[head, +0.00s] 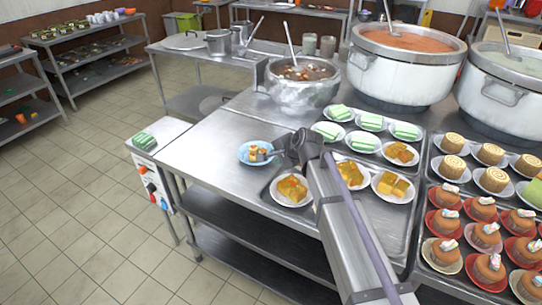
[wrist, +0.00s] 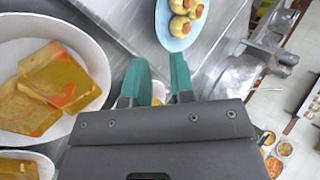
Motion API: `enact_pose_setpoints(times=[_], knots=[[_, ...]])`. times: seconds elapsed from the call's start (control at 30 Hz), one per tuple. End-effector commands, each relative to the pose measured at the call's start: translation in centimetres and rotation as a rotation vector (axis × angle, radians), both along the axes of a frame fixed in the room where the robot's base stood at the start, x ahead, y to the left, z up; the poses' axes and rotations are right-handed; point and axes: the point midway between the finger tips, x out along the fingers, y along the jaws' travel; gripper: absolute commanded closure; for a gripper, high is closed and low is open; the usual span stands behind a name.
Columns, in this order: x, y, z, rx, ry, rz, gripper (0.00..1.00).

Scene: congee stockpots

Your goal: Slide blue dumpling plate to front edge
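The blue dumpling plate (head: 246,157) lies on the bare steel counter (head: 205,150), left of the food trays in the head view. It holds several small yellow dumplings with orange tops. In the wrist view the blue plate (wrist: 180,43) is cut off by the top edge, beyond my fingertips. My gripper (head: 270,154) is at the plate's right side in the head view. In the wrist view my gripper (wrist: 160,75) has its two teal fingers apart with a gap between them, and it holds nothing. I cannot tell whether a finger touches the plate.
A tray (head: 270,201) with white plates of yellow cake (head: 292,188) and green cake (head: 371,122) lies right of the plate. A metal pot (head: 301,95) and large stockpots (head: 402,75) stand behind. The counter is clear left of the plate. A small control box (head: 153,185) adjoins the counter's left end.

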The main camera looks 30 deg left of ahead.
Motion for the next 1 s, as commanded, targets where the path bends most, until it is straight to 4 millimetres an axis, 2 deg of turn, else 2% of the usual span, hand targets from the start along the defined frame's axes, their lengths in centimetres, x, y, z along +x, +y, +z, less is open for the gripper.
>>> enact_pose_setpoints(times=[0.37,0.57,0.8,1.0], knots=[[0.1,0.3,-0.5,-0.001,0.0,0.001,0.77],[0.7,1.9,-2.6,-0.003,-0.001,0.002,0.77],[1.8,5.0,-6.2,-0.002,-0.001,0.001,0.77],[2.4,6.8,-7.8,-0.001,-0.001,0.001,0.77]])
